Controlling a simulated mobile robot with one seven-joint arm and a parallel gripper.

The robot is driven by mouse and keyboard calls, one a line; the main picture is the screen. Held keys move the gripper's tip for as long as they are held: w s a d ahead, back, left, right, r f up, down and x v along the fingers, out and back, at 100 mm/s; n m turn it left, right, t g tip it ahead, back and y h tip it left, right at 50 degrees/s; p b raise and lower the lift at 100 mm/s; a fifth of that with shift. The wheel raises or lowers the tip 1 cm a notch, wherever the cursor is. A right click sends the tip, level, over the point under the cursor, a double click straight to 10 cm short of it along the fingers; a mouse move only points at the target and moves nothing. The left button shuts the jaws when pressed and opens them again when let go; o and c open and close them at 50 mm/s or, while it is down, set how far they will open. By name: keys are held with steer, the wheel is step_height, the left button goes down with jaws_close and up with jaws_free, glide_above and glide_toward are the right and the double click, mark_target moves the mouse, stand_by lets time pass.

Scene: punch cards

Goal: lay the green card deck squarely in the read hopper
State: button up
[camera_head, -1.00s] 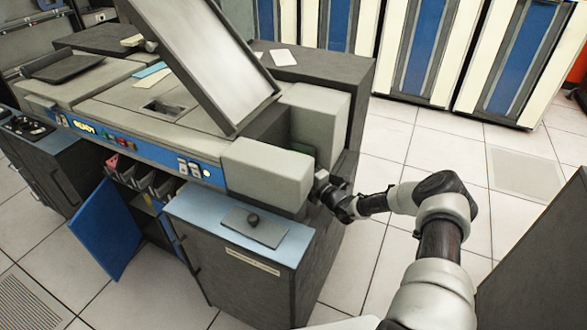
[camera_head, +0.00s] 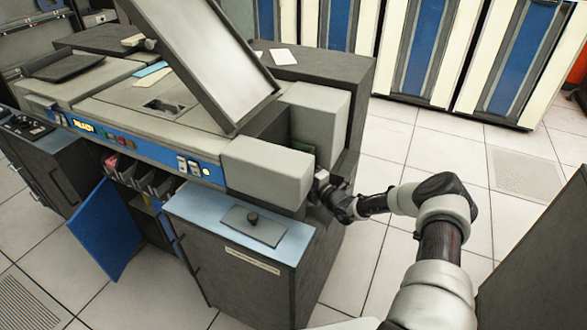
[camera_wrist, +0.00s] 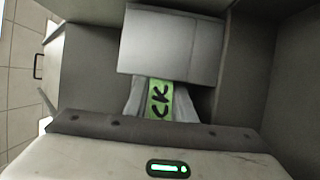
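The green card deck (camera_wrist: 159,98), with black letters partly visible, shows in the wrist view between the two pale fingers of my gripper (camera_wrist: 160,104). The fingers touch it on both sides. A light grey block covers its far part in the wrist view. Dark grey walls of what looks like the read hopper (camera_wrist: 90,85) stand around it. I cannot tell whether the deck rests on the hopper floor.
The near grey block (camera_head: 266,172) and the taller grey block (camera_head: 318,118) flank the gap closely. A dark plate with a knob (camera_head: 254,225) lies on the blue cabinet top. A blue door (camera_head: 106,230) hangs open.

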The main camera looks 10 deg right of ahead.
steer(key=shift+o, duration=0.2)
steer(key=p+v, duration=0.2)
steer(key=v, duration=1.5)
steer(key=shift+s, duration=0.2)
steer(key=shift+d, duration=0.1)
